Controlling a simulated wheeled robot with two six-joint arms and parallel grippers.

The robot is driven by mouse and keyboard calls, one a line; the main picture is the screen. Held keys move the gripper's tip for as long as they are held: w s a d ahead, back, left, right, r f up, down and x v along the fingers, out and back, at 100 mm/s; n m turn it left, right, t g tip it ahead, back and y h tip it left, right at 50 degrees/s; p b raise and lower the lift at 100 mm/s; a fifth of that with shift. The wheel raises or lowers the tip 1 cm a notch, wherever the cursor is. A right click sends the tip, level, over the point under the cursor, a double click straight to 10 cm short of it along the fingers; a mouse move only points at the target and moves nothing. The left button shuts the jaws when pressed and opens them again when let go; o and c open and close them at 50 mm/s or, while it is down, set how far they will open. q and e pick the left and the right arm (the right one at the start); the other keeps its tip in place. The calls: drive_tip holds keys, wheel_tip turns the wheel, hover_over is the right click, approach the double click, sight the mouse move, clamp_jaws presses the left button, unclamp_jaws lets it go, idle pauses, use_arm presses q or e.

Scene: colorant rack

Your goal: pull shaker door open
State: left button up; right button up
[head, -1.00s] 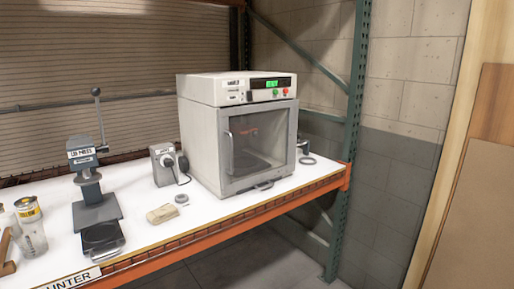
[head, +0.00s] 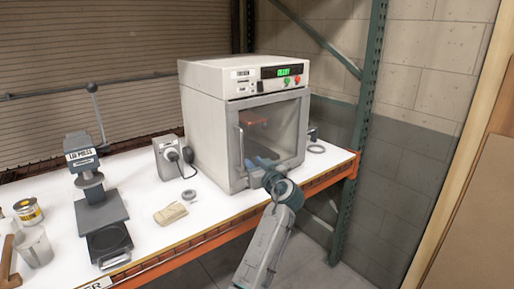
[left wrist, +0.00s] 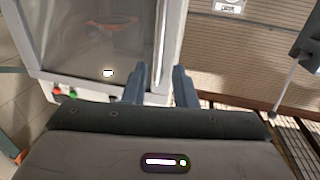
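The shaker (head: 215,115) is a white box-shaped machine on the bench. Its grey-framed window door (head: 285,125) looks closed, and a reddish part shows inside behind the glass. The upright bar handle (head: 241,150) is on the door's left side. My left gripper (head: 258,163) is in front of the lower door, just right of the handle in the head view. My right gripper is not in view.
A lid press (head: 95,195) stands left on the white bench top. A small grey device (head: 170,157), a tan block (head: 170,213) and a ring (head: 189,196) lie left of the shaker. A green rack post (head: 362,130) rises at right. The floor in front is clear.

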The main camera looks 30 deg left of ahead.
sight(242, 150)
use_arm(q)
drive_tip(key=p+x, duration=0.2)
drive_tip(key=x, duration=0.2)
drive_tip(key=p+x, duration=0.2)
drive_tip(key=x, duration=0.3)
drive_tip(key=shift+r, duration=0.25)
drive_tip(key=shift+p+x, duration=0.3)
drive_tip(key=shift+x, duration=0.45)
drive_tip(key=shift+f, duration=0.1)
drive_tip(key=shift+c, duration=0.3)
clamp_jaws()
